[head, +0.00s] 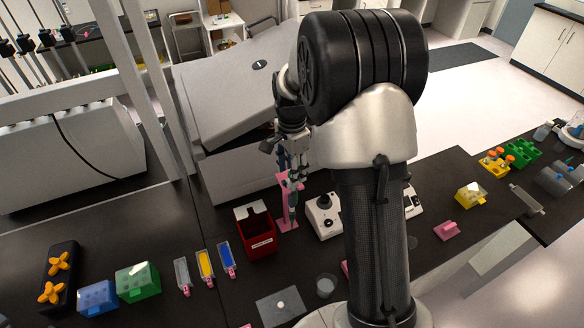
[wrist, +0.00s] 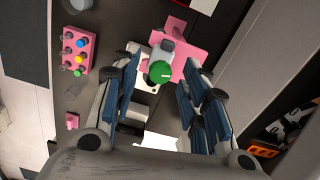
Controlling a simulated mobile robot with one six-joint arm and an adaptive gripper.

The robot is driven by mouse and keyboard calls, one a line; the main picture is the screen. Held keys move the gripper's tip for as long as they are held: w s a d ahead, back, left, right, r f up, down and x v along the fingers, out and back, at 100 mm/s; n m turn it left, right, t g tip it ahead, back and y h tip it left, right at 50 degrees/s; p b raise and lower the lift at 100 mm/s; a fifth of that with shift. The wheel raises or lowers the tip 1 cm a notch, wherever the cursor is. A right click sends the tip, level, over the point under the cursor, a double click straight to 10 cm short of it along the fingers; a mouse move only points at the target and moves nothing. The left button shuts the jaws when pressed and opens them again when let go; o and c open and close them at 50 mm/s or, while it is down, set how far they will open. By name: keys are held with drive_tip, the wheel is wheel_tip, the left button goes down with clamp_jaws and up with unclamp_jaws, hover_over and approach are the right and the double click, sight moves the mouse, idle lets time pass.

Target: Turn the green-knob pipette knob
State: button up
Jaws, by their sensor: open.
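The green knob (wrist: 160,71) shows from above in the wrist view, round and bright green, on top of a grey pipette. The pipette stands at a pink stand (wrist: 178,52), which also shows in the head view (head: 284,212) as an upright with a flat base. My gripper (wrist: 160,85) is open, with blue-padded fingers on the left and right of the knob. A gap shows on both sides, and I cannot tell their height difference. In the head view my gripper (head: 290,172) points down over the stand. The knob is not clear there.
A red box (head: 257,238) stands left of the pink stand, and a white device (head: 323,216) stands close on its right. A large grey machine (head: 235,90) rises behind. A pink rack (wrist: 76,58) with coloured tops shows at the left of the wrist view.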

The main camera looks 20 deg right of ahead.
drive_tip(key=shift+c, duration=0.2)
clamp_jaws()
drive_tip(key=shift+n, duration=0.3)
drive_tip(key=n, duration=0.3)
drive_tip(key=shift+n, duration=0.3)
drive_tip(key=n, duration=0.3)
drive_tip(key=shift+n+b, duration=0.3)
drive_tip(key=shift+b, duration=0.1)
drive_tip(key=n, duration=0.3)
drive_tip(key=shift+n, duration=2)
